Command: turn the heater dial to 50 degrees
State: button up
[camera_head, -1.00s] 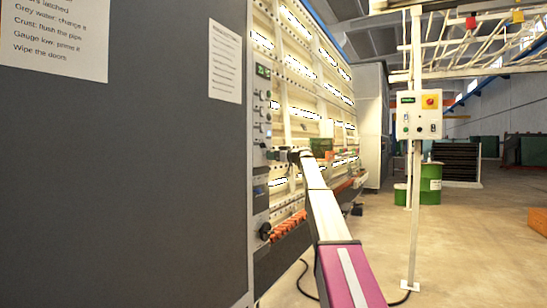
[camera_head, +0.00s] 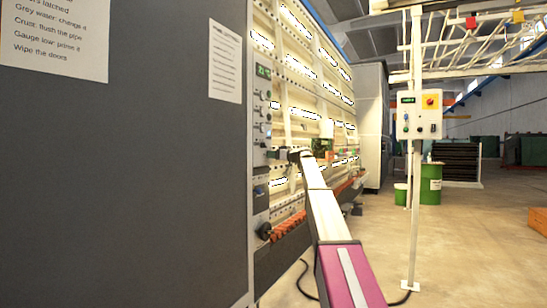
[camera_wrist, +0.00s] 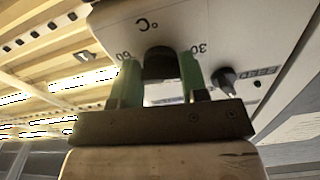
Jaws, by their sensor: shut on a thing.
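The heater dial (camera_wrist: 160,62) is a dark round knob on a pale panel (camera_wrist: 215,28) marked °C. In the wrist view the panel appears upside down, with 60 to the dial's left and 30 to its right. My gripper (camera_wrist: 159,72) has green fingers, one on each side of the dial, and is shut on it. The dial's pointer and the middle of its scale are hidden, so I cannot read its setting. In the head view my gripper (camera_head: 283,154) is at the washer's control panel (camera_head: 262,130), and the dial is too small to make out.
A smaller black knob (camera_wrist: 224,80) sits close to the right finger in the wrist view. A large grey panel (camera_head: 130,170) fills the left of the head view. A control box (camera_head: 419,115) on a white post stands right of my arm. Open floor lies beyond.

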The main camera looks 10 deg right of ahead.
jog(key=m, duration=2.5)
jog(key=shift+s+a+r, duration=0.1)
jog(key=shift+s+r, duration=0.05)
jog(key=shift+r, duration=0.2)
jog(key=shift+m, duration=0.4)
jog(key=o, duration=0.9)
jog(key=v, duration=1)
jog(key=shift+s+d, duration=0.2)
jog(key=shift+d, duration=0.15)
